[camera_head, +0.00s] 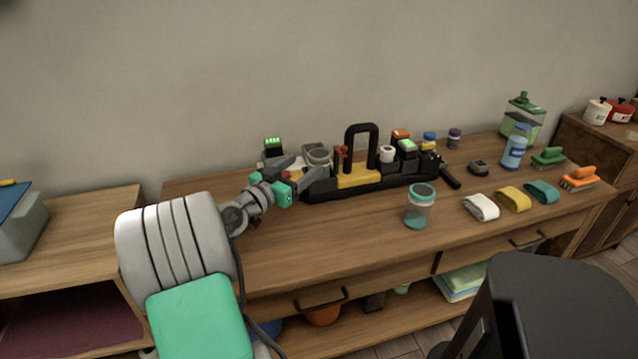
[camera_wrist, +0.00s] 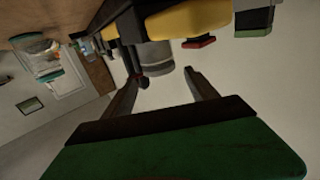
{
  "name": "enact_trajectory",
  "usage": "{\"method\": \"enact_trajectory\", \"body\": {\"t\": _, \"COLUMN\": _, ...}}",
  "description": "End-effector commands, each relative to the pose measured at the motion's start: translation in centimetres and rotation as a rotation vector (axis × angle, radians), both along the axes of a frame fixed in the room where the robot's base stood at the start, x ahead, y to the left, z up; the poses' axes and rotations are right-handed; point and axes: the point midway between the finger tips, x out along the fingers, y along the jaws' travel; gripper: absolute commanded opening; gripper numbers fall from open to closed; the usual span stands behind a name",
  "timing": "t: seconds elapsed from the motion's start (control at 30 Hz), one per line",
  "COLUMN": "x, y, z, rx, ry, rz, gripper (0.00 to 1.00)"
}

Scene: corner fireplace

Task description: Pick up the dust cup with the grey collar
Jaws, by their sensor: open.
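The dust cup with the grey collar (camera_head: 318,158) stands at the back of the wooden table, against the left part of a black and yellow caddy. My gripper (camera_head: 304,170) is open just left of it, and one finger partly hides its lower body. In the wrist view a grey cylinder (camera_wrist: 157,57), which looks like this cup, lies ahead of my open gripper (camera_wrist: 160,84), roughly between the fingertips. I cannot tell whether the fingers touch it. A similar cup with a teal collar (camera_head: 420,206) stands nearer the table's front; it also shows in the wrist view (camera_wrist: 40,58).
The caddy (camera_head: 355,190) with a tall black handle and several items stands close right of my gripper. A black charger-like box with a green display (camera_head: 273,147) stands behind. Cloths (camera_head: 481,207), brushes and a blue bottle (camera_head: 516,147) are right. The table's front left is clear.

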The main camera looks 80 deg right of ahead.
Motion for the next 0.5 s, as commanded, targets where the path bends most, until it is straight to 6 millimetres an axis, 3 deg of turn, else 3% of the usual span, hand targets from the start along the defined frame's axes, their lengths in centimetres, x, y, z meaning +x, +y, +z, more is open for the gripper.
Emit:
{"method": "enact_trajectory", "body": {"t": 0.3, "x": -2.3, "y": -4.7, "z": 0.3, "rx": 0.003, "ry": 0.000, "rz": -0.001, "gripper": 0.67}}
{"method": "enact_trajectory", "body": {"t": 0.5, "x": -2.5, "y": -5.7, "z": 0.3, "rx": 0.004, "ry": -0.001, "rz": 0.004, "gripper": 0.67}}
